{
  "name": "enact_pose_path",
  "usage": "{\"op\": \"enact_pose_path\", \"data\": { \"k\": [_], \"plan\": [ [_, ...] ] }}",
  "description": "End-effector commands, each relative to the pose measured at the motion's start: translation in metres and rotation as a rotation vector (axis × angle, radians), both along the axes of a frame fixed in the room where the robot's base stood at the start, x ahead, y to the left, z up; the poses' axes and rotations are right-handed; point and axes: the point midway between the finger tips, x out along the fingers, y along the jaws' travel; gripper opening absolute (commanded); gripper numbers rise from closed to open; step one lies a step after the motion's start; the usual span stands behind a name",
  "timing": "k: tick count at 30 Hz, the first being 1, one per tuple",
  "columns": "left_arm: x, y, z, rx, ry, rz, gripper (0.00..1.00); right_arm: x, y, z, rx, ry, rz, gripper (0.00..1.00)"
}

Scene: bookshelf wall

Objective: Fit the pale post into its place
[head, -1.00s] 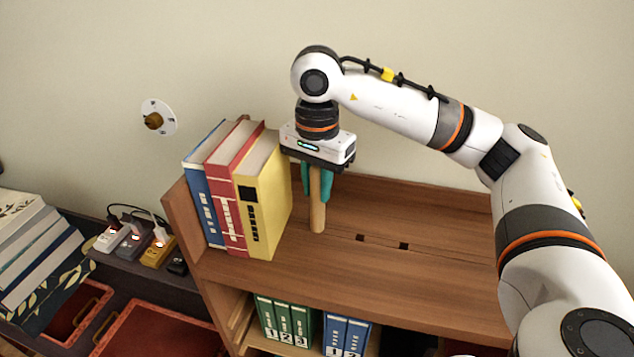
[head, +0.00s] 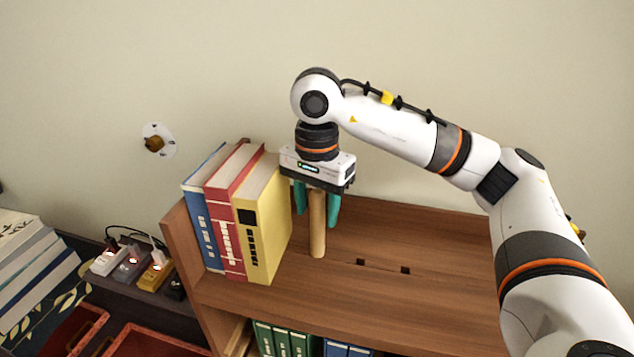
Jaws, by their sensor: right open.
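The pale post (head: 317,228) stands upright on the brown shelf top (head: 420,310), just right of the yellow book. Whether its foot sits in a hole or on the surface cannot be told. My right gripper (head: 317,207) points down over the post's upper part. Its teal fingers are spread, one on each side, with a visible gap on at least the left side. The post's top end is hidden up by the gripper's body. Two small dark square holes (head: 360,262) (head: 405,270) show in the shelf top to the right of the post. My left gripper is not in view.
A blue, a red and a yellow book (head: 262,220) stand upright close to the left of the gripper. Green binders (head: 283,340) stand on the lower shelf. The shelf top is bare right of the post.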

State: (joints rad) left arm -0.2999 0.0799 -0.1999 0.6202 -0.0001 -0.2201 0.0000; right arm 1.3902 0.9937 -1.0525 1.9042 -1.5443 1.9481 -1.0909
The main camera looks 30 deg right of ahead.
Motion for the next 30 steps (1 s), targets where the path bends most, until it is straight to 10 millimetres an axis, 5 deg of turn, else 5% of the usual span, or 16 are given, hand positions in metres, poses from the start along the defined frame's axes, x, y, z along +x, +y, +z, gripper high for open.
{"op": "enact_pose_path", "data": {
  "k": [16, 30],
  "plan": [
    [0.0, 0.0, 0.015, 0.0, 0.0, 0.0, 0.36, 0.001, 0.0, 0.097, -0.001, -0.004, -0.001, 0.49],
    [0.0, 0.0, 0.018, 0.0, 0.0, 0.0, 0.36, 0.0, 0.0, 0.112, 0.001, 0.001, 0.0, 0.49]
  ]
}}
